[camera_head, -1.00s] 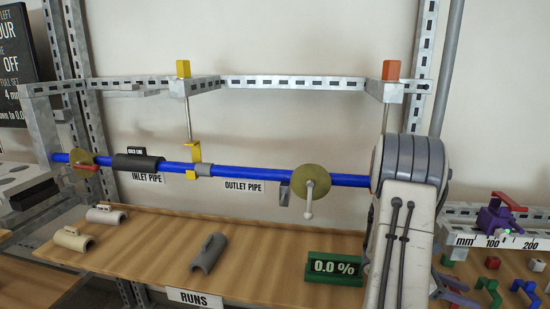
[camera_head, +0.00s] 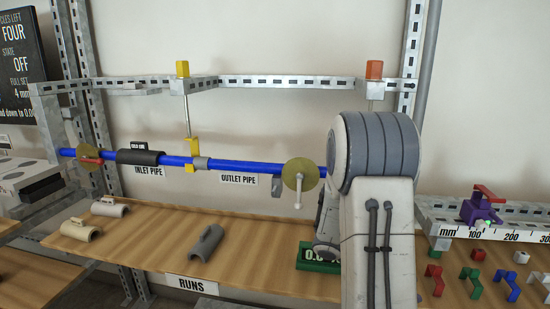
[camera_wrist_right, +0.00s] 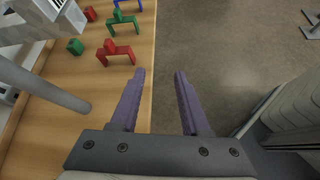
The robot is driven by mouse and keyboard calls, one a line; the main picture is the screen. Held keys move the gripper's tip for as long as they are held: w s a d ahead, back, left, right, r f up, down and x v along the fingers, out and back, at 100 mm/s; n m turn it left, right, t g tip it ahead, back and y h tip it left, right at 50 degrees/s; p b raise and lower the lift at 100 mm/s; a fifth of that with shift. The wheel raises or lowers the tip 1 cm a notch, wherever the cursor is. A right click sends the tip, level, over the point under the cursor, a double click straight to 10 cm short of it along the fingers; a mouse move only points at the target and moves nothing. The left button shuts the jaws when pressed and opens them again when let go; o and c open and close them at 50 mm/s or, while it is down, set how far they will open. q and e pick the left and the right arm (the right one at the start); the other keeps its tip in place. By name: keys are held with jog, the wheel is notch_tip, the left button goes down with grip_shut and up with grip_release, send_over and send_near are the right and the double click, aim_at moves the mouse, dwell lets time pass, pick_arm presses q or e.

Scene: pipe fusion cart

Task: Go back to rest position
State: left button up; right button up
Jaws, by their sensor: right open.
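My right gripper (camera_wrist_right: 160,74) shows in the right wrist view, with its two purple fingers apart and nothing between them. It is at the bench edge, with bench top to its left and floor to its right. In the head view my right arm stands large at the right of centre, and its fingers are not visible. My left arm and gripper are in neither view.
A blue pipe (camera_head: 245,167) runs along the rack above the wooden bench (camera_head: 130,238). Red and green clips (camera_wrist_right: 115,52) lie near my right gripper. A grey post (camera_wrist_right: 50,88) stands left of it.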

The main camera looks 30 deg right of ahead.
jog(key=w+a+t+y, duration=0.1)
jog(key=w+a+t, duration=0.15)
jog(key=a, duration=0.45)
jog(key=w+a+t+y, duration=0.1)
jog(key=w+a, duration=0.2)
jog(key=a, duration=0.4)
jog(key=s+a+r+t+y, duration=0.1)
jog(key=s+a+y, duration=0.15)
jog(key=a, duration=0.75)
jog(key=s+a+r+t+y, duration=0.1)
jog(key=s+a+y, duration=0.15)
jog(key=a, duration=0.85)
jog(key=s+a+t+y, duration=0.1)
jog(key=s+a+y, duration=0.15)
jog(key=a, duration=0.75)
notch_tip(320, 180, up, 15)
jog(key=a+m+y+p, duration=0.1)
jog(key=p, duration=1.3)
jog(key=shift+a+r+p, duration=0.15)
jog(key=shift+a+p, duration=0.05)
jog(key=shift+p, duration=0.2)
jog(key=shift+d, duration=0.1)
